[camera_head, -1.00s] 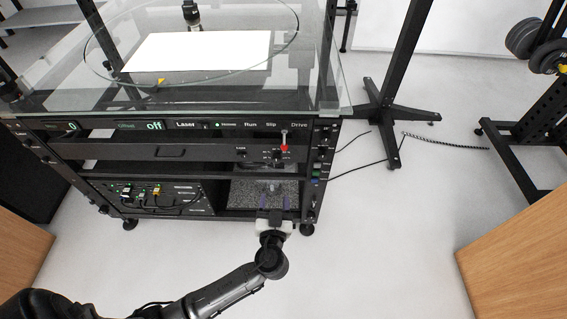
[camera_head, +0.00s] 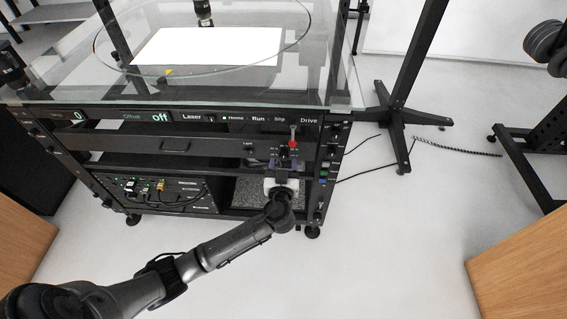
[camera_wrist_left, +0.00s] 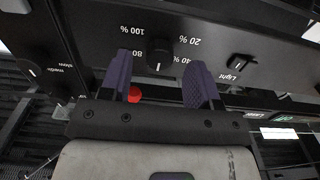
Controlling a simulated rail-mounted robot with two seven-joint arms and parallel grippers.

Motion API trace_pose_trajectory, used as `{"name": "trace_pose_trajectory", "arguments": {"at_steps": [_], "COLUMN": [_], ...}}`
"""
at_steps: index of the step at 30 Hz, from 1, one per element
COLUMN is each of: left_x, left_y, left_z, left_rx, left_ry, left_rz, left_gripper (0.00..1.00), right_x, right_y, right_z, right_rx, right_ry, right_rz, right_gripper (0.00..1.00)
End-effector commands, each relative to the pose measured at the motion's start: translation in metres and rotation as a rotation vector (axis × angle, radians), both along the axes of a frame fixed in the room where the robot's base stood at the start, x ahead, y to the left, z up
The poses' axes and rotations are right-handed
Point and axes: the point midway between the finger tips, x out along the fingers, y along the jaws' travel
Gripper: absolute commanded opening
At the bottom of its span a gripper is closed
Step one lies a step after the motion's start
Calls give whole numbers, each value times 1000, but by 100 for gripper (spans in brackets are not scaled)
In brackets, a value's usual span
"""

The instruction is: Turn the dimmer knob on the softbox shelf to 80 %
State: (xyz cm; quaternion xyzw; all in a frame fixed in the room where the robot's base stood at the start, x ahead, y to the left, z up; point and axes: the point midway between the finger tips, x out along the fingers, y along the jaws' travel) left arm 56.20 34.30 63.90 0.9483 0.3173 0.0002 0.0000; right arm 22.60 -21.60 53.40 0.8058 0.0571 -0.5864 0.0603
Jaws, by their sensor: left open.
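The dimmer knob (camera_wrist_left: 160,56) is a small black knob on a dark panel in the left wrist view, which shows the panel upside down. Labels 100 %, 80, 20 % and 40 % stand around it. Its white mark points down in the picture, between the 80 and 40 % labels; any label there is hidden. My left gripper (camera_wrist_left: 161,70) is open, with one purple finger on each side of the knob. I cannot tell whether the fingers touch it. In the head view my left gripper (camera_head: 285,163) is at the cart's right front and largely covers the knob.
A Light switch (camera_wrist_left: 238,66) and a slow/medium knob (camera_wrist_left: 33,70) flank the dimmer. A red knob (camera_head: 292,144) sits close to the gripper. Above are the display strip (camera_head: 160,117) and glass top (camera_head: 335,90). Below is a speckled shelf compartment (camera_head: 242,192). Floor in front is clear.

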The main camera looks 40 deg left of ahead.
Motion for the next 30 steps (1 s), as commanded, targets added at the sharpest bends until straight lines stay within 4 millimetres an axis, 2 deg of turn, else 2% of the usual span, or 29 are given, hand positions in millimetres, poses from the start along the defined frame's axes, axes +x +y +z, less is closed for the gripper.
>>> {"name": "trace_pose_trajectory", "arguments": {"at_steps": [6, 18, 30], "left_x": [13, 16, 16], "left_y": [10, 12, 12], "left_z": [0, 0, 0], "left_rx": [1, 0, 0], "left_ry": [-1, 0, 0], "left_rz": [0, 0, 0], "left_gripper": [56, 56, 18], "right_x": [0, 0, 0], "right_y": [0, -1, -2], "right_z": [-6, -7, -7], "right_rx": [0, -4, -8], "right_ry": [0, -1, -1], "right_rz": [0, 3, 6], "right_gripper": [100, 100, 100]}}
